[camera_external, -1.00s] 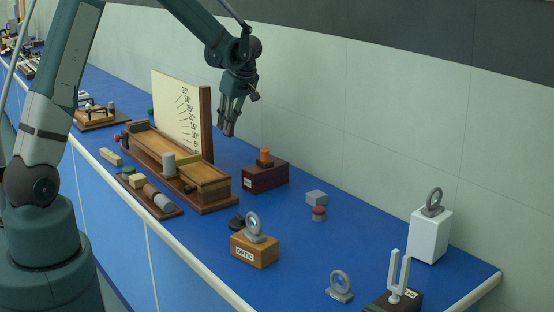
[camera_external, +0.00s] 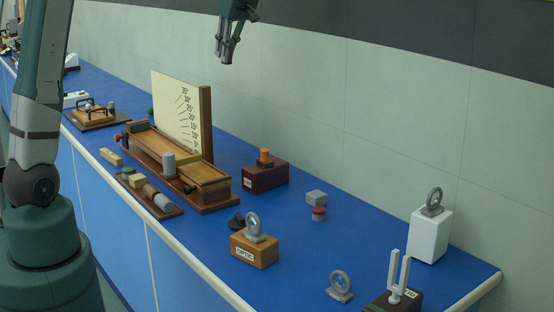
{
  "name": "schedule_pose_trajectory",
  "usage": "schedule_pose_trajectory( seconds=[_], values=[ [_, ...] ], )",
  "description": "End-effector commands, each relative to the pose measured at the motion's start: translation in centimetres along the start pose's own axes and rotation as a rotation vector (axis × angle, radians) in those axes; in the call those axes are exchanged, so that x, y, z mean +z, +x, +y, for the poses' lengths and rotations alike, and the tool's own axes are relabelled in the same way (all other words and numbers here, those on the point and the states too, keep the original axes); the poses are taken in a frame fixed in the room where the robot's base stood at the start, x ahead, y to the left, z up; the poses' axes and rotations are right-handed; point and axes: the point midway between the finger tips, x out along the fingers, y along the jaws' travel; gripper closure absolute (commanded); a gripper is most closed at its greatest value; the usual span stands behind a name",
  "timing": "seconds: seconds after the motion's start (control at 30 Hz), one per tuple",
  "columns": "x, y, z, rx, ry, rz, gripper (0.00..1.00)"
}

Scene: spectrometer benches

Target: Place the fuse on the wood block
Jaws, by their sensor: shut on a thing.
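My gripper (camera_external: 228,56) is at the top centre, high above the bench and the board apparatus. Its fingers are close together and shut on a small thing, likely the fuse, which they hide. No fuse can be made out elsewhere. A pale wood-coloured block (camera_external: 138,181) sits on a narrow brown tray (camera_external: 168,211) at the left. Another pale, oblong wood-like piece (camera_external: 111,157) lies on the blue bench (camera_external: 200,240) near its front edge. I cannot tell which is the wood block. My gripper is far above both.
The apparatus with an upright chart board (camera_external: 178,112) stands beside the tray. A dark red box (camera_external: 265,176) bears an orange piece. A ring stands on a wooden "OPTIC" block (camera_external: 254,249). A white block (camera_external: 430,234) and a tuning fork (camera_external: 399,272) stand at right.

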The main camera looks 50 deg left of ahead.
Motion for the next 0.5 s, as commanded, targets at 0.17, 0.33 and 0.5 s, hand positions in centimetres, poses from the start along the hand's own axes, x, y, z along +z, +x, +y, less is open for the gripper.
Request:
schedule_pose_trajectory(
  seconds=[0.17, 0.33, 0.5],
  values=[
    [-1.3, -1.4, -0.9, 0.000, 0.001, -0.001, 0.99],
    [-2.7, -1.1, -3.1, 0.003, 0.009, -0.004, 0.99],
    [-4.3, -0.9, -5.9, 0.007, 0.018, -0.006, 0.99]
  ],
)
